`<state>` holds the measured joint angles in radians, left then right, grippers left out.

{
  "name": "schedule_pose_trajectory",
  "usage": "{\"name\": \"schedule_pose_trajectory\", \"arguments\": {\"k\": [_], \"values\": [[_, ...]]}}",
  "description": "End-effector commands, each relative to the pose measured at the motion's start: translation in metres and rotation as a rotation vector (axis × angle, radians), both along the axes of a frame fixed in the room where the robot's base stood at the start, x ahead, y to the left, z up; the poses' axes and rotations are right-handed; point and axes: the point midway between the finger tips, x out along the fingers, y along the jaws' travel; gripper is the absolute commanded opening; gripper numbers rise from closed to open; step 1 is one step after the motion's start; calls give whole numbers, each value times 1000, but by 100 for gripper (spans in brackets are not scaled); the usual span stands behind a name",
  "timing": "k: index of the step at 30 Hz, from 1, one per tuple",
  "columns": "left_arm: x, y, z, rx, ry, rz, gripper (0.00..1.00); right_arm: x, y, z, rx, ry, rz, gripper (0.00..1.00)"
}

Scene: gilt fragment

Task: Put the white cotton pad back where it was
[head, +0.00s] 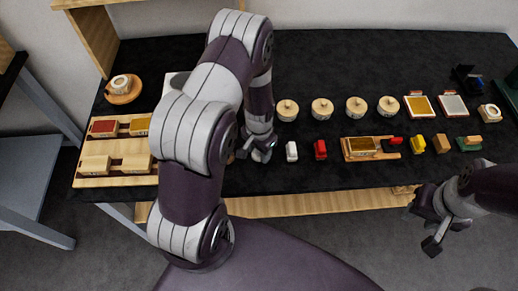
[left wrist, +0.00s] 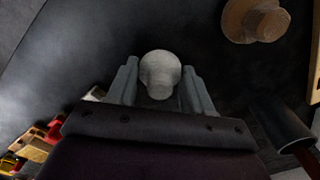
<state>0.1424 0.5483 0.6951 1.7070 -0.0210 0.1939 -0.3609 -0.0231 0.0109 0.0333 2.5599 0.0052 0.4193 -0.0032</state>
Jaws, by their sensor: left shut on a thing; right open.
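My left gripper (head: 262,153) is over the front middle of the black table, left of a small white block. In the left wrist view its two fingers (left wrist: 160,88) are closed on a pale, rounded thing, which looks like the white cotton pad (left wrist: 160,68). In the head view the pad is hidden by the gripper. A round wooden dish (head: 122,97) at the table's far left bears a pale round thing (head: 121,82). My right gripper (head: 440,222) is open and empty in front of the table's right part.
Several lidded wooden pots (head: 322,109) stand in a row behind. The white block (head: 292,151), a red block (head: 320,149) and a wooden tray (head: 370,148) line the front. A wooden rack (head: 88,180) lies at left. My left arm hides part of the table.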

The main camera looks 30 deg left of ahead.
Motion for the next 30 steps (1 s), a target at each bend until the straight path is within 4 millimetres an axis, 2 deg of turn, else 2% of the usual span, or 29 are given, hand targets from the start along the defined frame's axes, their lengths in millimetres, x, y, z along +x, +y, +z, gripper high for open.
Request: {"name": "schedule_pose_trajectory", "arguments": {"k": [3,4,6,14,17,19,30], "values": [[0,0,-4,0,0,0,22,0,0,-3,0,0,0,43],[0,0,-4,0,0,0,54,0,0,-3,0,0,0,43],[0,0,-3,0,0,0,76,0,0,-2,0,0,0,43],[0,0,-3,0,0,0,76,0,0,-2,0,0,0,43],[0,0,4,0,0,0,76,0,0,3,0,0,0,43],[1,0,9,1,-2,1,76,0,0,-2,0,0,0,43],[1,0,99,0,-4,1,76,0,0,-16,0,0,0,43]]}}
